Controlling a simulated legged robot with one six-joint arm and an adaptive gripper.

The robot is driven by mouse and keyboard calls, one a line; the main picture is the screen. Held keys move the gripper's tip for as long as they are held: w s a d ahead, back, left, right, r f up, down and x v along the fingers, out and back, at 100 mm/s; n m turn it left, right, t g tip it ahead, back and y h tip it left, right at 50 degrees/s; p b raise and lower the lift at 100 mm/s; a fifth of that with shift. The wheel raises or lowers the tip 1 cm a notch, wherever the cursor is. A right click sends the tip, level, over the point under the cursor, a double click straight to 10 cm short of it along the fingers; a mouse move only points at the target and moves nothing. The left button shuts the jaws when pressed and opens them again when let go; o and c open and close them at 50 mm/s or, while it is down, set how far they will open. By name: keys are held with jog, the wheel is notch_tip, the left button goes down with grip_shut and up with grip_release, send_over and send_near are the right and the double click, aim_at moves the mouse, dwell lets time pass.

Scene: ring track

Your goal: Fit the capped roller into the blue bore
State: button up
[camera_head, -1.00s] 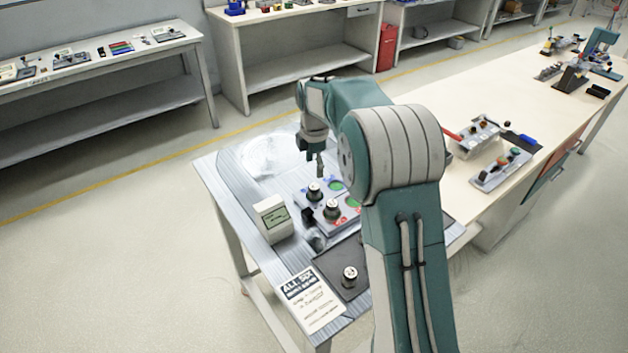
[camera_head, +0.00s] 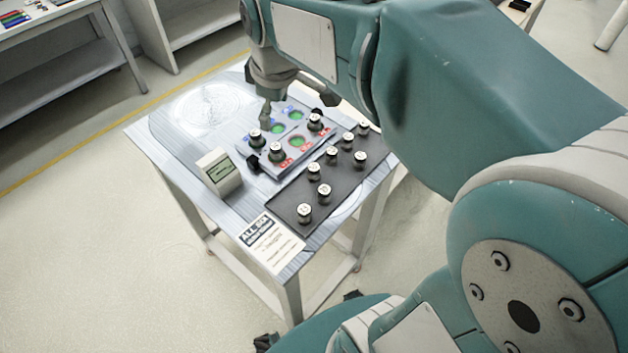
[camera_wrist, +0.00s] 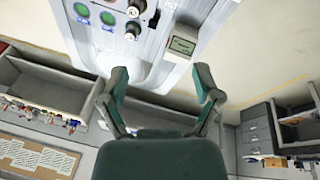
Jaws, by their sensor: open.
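The fixture plate (camera_head: 262,162) lies on the small table, with a row of blue-marked bores and a row of red-marked ones. Two blue-marked bores are empty and show green, one (camera_head: 278,128) and another (camera_head: 296,114); they also show in the wrist view (camera_wrist: 108,18). A capped roller (camera_head: 256,138) stands at the blue row's near end. Two more stand in the red row, one (camera_head: 277,152) near and one (camera_head: 315,122) far. Several capped rollers, such as this roller (camera_head: 305,213), stand on the black mat. My gripper (camera_wrist: 161,75) is open and empty, above the plate's far left side.
A grey display box (camera_head: 219,172) stands left of the plate; it also shows in the wrist view (camera_wrist: 183,45). A printed card (camera_head: 270,243) lies at the front corner. The table's left part (camera_head: 175,150) is clear. A workbench (camera_head: 45,65) stands beyond at left.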

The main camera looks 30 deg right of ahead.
jog(key=s+f+m+t, duration=0.2)
jog(key=s+m, duration=0.6)
jog(key=s, duration=0.7)
jog(key=shift+s+f+m, duration=0.3)
jog(key=shift+f+m, duration=0.1)
jog(key=shift+f, duration=0.25)
